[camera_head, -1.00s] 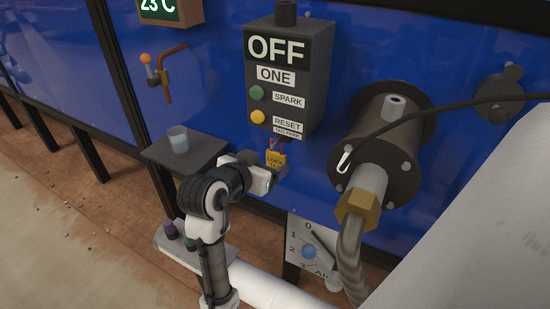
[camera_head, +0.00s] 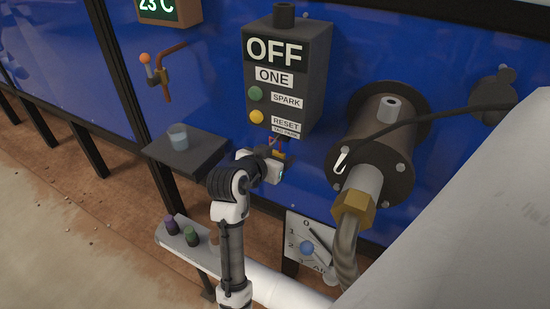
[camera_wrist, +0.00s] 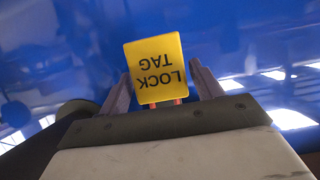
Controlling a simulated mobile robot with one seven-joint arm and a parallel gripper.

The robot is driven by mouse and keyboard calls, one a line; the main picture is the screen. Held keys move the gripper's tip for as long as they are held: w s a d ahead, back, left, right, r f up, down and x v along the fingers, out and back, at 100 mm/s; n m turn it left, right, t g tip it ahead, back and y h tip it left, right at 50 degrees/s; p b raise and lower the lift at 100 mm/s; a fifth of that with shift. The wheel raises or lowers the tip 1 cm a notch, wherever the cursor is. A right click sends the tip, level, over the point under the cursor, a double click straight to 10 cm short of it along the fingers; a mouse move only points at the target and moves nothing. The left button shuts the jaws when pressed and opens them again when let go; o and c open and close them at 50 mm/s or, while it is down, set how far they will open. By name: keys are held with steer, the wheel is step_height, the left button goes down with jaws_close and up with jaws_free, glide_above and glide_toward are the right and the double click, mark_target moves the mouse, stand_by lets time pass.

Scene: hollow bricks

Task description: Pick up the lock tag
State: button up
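The lock tag (camera_wrist: 155,60) is a yellow plate with black "LOCK TAG" lettering, upside down in the wrist view, with reddish parts at its lower edge. In the head view only a bit of the tag (camera_head: 281,155) shows below the dark control box, mostly hidden by my gripper (camera_head: 274,152). In the wrist view my gripper (camera_wrist: 161,72) is open, its two grey fingers on either side of the tag. A gap shows at the right finger; contact at the left finger cannot be told.
The control box (camera_head: 313,70) reading "OFF" hangs just above the tag. A dark shelf (camera_head: 188,160) with a glass (camera_head: 178,137) is to the left. A large pipe fitting (camera_head: 380,150) with a hose is to the right. A dial plate (camera_head: 297,225) sits below.

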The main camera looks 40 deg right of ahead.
steer(key=c, duration=0.7)
steer(key=shift+c, duration=0.2)
steer(key=shift+r, duration=0.1)
